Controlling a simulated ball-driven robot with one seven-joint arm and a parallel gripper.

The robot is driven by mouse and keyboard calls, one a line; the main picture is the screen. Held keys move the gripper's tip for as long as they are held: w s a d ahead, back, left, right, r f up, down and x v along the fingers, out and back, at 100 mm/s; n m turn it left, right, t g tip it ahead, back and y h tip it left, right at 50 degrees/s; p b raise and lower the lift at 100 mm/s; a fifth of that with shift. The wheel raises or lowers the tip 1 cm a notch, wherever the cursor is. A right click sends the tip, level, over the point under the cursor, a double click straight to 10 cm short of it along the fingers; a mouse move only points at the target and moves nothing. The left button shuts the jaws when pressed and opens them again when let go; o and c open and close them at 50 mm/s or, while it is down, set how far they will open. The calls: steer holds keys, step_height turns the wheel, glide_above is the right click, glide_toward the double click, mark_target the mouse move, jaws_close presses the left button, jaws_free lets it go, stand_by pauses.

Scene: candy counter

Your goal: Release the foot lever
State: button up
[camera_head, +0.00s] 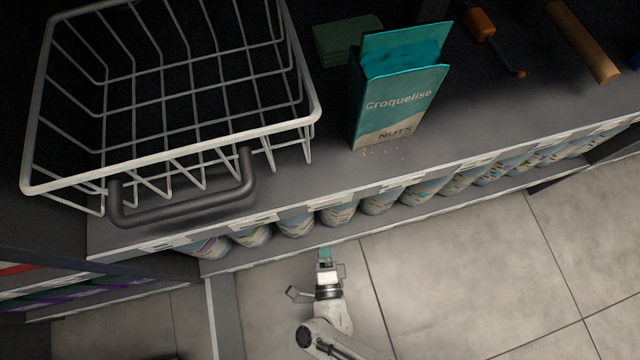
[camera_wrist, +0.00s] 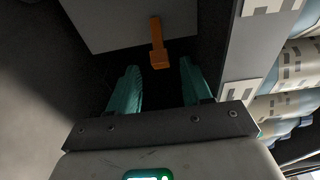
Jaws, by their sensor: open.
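An orange lever (camera_wrist: 157,42), likely the foot lever, sticks out from a grey panel in the wrist view. Its blockier end points towards my gripper (camera_wrist: 161,74). The two teal fingers are apart, with nothing visible held between them. The lever's end appears in line with the gap, a little beyond the fingertips; I cannot tell the exact depth. In the head view my gripper (camera_head: 324,254) is low in front of the counter's lower shelf. The lever cannot be made out in the head view.
A white wire basket (camera_head: 190,124) with a dark handle (camera_head: 185,207) sits on the counter (camera_head: 290,185). A teal nuts box (camera_head: 395,100) stands to its right. Several patterned containers (camera_head: 337,216) line the lower shelf. Tiled floor (camera_head: 460,270) is clear at the right.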

steer(key=shift+w+a+b, duration=0.2)
steer(key=shift+w+b, duration=0.05)
steer(key=shift+w, duration=1.05)
steer(key=shift+w+a+b, duration=0.15)
steer(key=shift+w+b, duration=0.1)
steer(key=shift+w, duration=1)
steer(key=shift+c, duration=0.4)
